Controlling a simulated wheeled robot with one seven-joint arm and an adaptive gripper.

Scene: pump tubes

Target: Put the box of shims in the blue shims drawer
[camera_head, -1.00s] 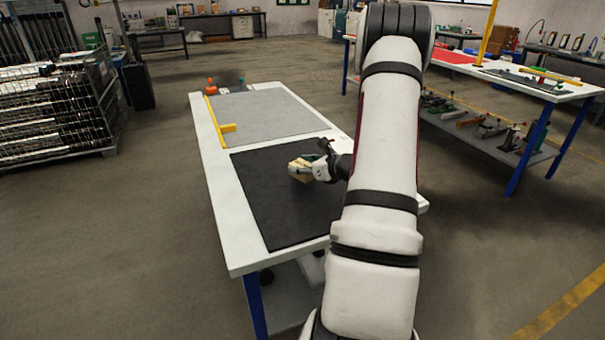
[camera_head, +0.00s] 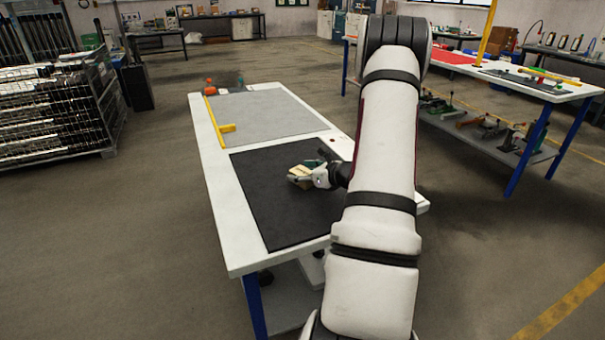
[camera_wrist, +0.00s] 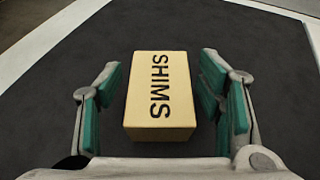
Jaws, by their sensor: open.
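The box of shims (camera_wrist: 160,95) is a cream box with "SHIMS" in black on its top. It lies on the black mat (camera_head: 262,200) on the near part of the white table. In the wrist view my gripper (camera_wrist: 163,98) is open, with one green-padded finger on each side of the box and a dark gap on both sides. In the head view the box (camera_head: 299,172) is partly hidden by my gripper (camera_head: 307,176), which is low over the mat. I see no blue shims drawer in these views.
A grey mat (camera_head: 265,112) covers the far part of the white table (camera_head: 218,185). A yellow square-shaped tool (camera_head: 227,128) and an orange object (camera_head: 210,86) are on the table's left and far side. Another bench (camera_head: 455,64) stands at the right.

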